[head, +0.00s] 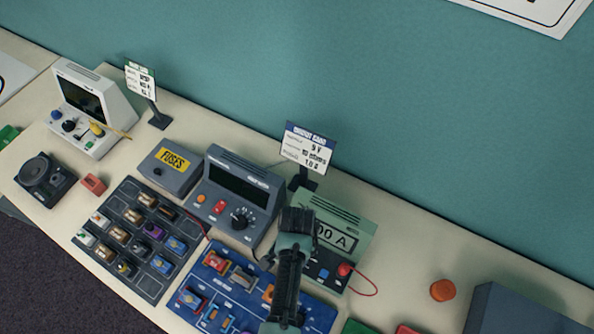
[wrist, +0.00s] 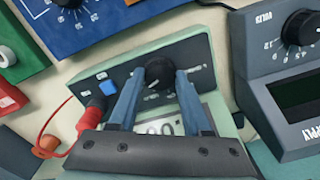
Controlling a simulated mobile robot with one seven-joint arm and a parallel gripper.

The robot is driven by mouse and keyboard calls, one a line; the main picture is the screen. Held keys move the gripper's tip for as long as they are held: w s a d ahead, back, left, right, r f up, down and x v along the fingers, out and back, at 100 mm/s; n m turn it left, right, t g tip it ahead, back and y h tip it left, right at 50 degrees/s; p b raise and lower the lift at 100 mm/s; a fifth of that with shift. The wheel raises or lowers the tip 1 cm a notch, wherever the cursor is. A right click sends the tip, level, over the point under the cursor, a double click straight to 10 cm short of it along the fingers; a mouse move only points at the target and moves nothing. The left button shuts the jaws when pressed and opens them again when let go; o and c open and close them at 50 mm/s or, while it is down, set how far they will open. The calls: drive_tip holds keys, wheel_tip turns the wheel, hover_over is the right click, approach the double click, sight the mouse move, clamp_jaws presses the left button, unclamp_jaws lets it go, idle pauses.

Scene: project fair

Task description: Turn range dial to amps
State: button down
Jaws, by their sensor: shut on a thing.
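The green meter (head: 352,213) stands right of centre in the head view, with a display (head: 340,237) whose visible part reads "00 A". My arm hides its range dial there. In the wrist view the black round range dial (wrist: 159,72) is on the meter's dark front panel (wrist: 196,62). My gripper (wrist: 160,82) has its two blue fingers on either side of the dial, shut on it. The dial's markings are too small to read. A blue button (wrist: 108,89) and a red plug (wrist: 95,112) sit beside the fingers.
A red lead (head: 366,285) loops from the meter onto the table. The grey power supply (head: 228,200) stands close to its left, and the blue circuit board (head: 218,265) lies in front.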

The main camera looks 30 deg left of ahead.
drive_tip(key=shift+w, duration=0.1)
idle(0.3)
drive_tip(key=shift+c, duration=1.7)
unclamp_jaws()
drive_tip(key=shift+r, duration=0.15)
wheel_tip(320, 180, up, 13)
drive_tip(key=b, duration=0.2)
